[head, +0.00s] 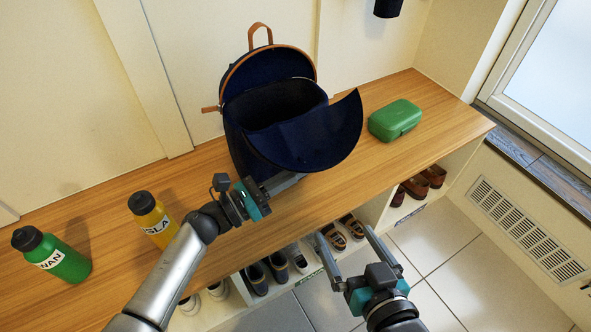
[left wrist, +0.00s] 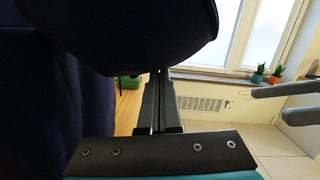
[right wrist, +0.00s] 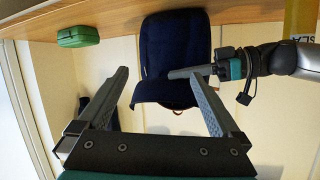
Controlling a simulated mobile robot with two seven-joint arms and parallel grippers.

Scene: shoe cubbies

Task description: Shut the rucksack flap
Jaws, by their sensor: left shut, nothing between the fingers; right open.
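The navy rucksack (head: 240,136) stands upright on the wooden bench top, its main opening uncovered. Its flap (head: 325,136) hangs open toward the front right, and it also shows at the top of the left wrist view (left wrist: 150,35). My left gripper (head: 296,178) is shut and empty, just under the flap at the front of the rucksack; I cannot tell whether it touches. My right gripper (head: 346,242) is open and empty, in front of the bench and lower. The rucksack's front (right wrist: 175,50) shows beyond its fingers in the right wrist view.
A green lunch box (head: 395,120) sits right of the rucksack. A yellow bottle (head: 152,218) and a green bottle (head: 52,257) stand at the left on the bench (head: 190,180). Shoes (head: 350,226) fill cubbies below. The floor in front is clear.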

